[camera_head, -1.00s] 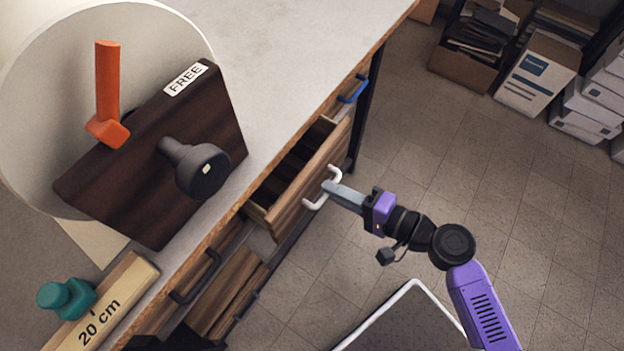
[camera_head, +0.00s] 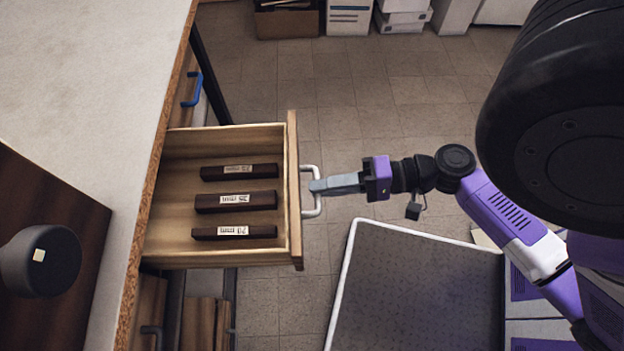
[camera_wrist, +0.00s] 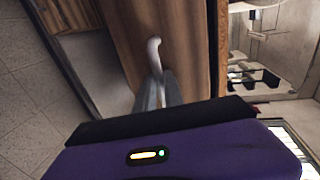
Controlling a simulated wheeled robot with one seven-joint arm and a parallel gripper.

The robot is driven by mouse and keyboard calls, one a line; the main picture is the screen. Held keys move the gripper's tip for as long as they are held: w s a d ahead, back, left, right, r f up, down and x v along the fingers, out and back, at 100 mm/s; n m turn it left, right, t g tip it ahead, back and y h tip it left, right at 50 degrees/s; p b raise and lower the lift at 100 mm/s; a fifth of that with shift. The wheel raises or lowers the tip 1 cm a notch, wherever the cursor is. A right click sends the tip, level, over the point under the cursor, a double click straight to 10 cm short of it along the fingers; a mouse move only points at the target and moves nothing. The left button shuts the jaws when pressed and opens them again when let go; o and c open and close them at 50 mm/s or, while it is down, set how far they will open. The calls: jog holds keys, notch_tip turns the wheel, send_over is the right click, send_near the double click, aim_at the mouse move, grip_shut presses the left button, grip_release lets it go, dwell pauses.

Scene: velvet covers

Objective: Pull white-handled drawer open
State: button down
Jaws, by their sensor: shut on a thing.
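The white-handled drawer (camera_head: 296,215) stands well out from the wooden bench in the head view, its inside open to sight. Its white handle (camera_head: 306,192) is on the front face, and it also shows in the wrist view (camera_wrist: 154,50). My gripper (camera_head: 318,187) is shut on the white handle, reaching it from the right. In the wrist view the grey fingers (camera_wrist: 159,90) meet the handle against the wooden drawer front; the fingertips are partly hidden. Several dark blocks with white labels, one of them the middle block (camera_head: 210,203), lie inside the drawer.
A blue handle (camera_head: 193,90) is on the drawer farther back, and a dark handle (camera_head: 152,332) is nearer. The bench top (camera_head: 105,60) is at left, with a dark board (camera_head: 75,215) on it. Boxes (camera_head: 350,15) stand at the back. Floor (camera_head: 330,100) beyond the drawer is clear.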

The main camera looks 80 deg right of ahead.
jog(key=shift+s, duration=0.1)
jog(key=c, duration=1.5)
grip_release()
jog(key=shift+o, duration=0.2)
jog(key=shift+s+d, duration=0.1)
jog(key=v, duration=0.7)
jog(key=shift+s, duration=0.25)
jog(key=shift+d, duration=0.1)
